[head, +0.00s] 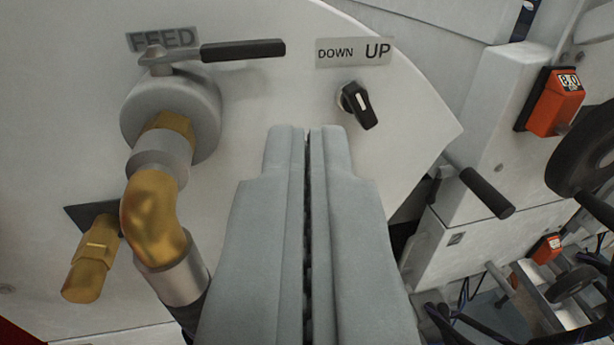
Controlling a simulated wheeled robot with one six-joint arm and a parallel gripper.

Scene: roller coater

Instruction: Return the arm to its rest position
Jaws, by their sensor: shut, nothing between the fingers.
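My gripper (309,130) reaches up from the bottom middle of the head view. Its two grey fingers lie side by side with only a thin dark slit between them, and they hold nothing. The fingertips appear just below and left of a black rotary knob (358,105) under a "DOWN UP" label (354,52) on the white machine panel (420,110). I cannot tell whether they touch the panel. My arm's rest position is not marked in view.
A "FEED" valve with a black lever (243,49) and a brass elbow pipe (154,215) stands out at left. At right are a black handle (487,193), an orange switch box (556,101) and a dark wheel (588,150). Cables and frame parts crowd the lower right.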

